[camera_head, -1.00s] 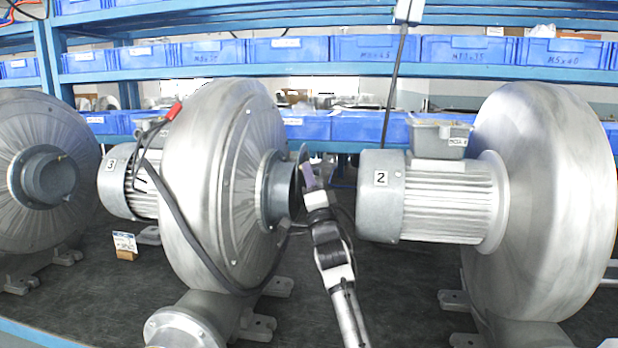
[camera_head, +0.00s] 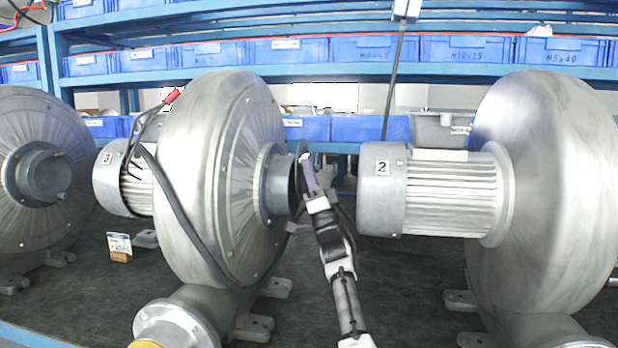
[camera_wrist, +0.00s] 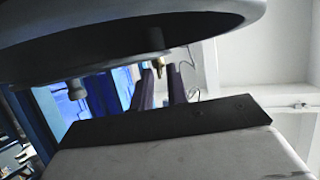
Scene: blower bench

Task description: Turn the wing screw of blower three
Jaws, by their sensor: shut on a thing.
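Blower three (camera_head: 205,170) stands left of centre in the head view, with the number 3 on its motor. Its grey inlet pipe (camera_head: 275,185) faces right, and the inlet's dark round rim (camera_wrist: 90,60) fills the top of the wrist view. My gripper (camera_head: 306,160) is at the inlet's open end. In the wrist view my gripper (camera_wrist: 162,82) has its two purple fingers on either side of the screw, shut on it. The screw is hidden in the head view.
Blower two (camera_head: 545,170) stands close on the right, its motor (camera_head: 382,190) near my gripper. Another blower (camera_head: 35,220) is at far left. A black cable (camera_head: 185,220) hangs across blower three. A small card (camera_head: 119,245) stands on the bench. Blue bins (camera_head: 290,50) line the shelves behind.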

